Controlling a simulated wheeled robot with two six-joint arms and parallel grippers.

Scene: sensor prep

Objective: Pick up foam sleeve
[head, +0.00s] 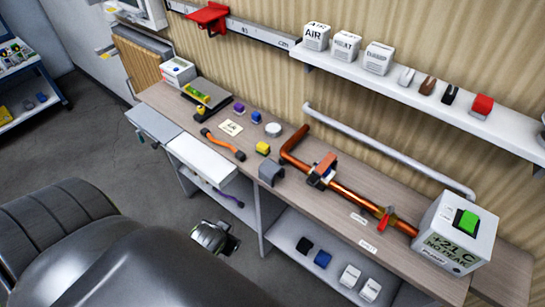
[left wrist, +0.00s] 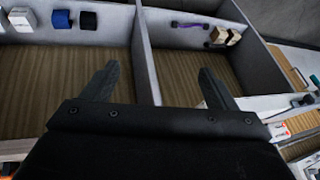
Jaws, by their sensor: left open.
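A short dark grey piece (head: 271,173) sits at the front edge of the bench in the head view; it may be the foam sleeve. A black piece (head: 304,245) and a blue piece (head: 323,259) lie on the lower shelf, and I cannot tell for sure which of these is the sleeve. My left gripper (head: 222,238) is low in front of the bench, below and left of the grey piece. In the left wrist view its two fingers (left wrist: 156,84) are apart with nothing between them. The black piece (left wrist: 88,22) and blue piece (left wrist: 62,20) also show there. My right gripper is out of view.
A copper pipe (head: 350,193) with a clamp and red valve lies along the bench (head: 310,213). A white box with a green button (head: 455,237) stands at the right end. Shelf divider (left wrist: 146,60) stands near my left fingers. Open floor (head: 95,140) lies left.

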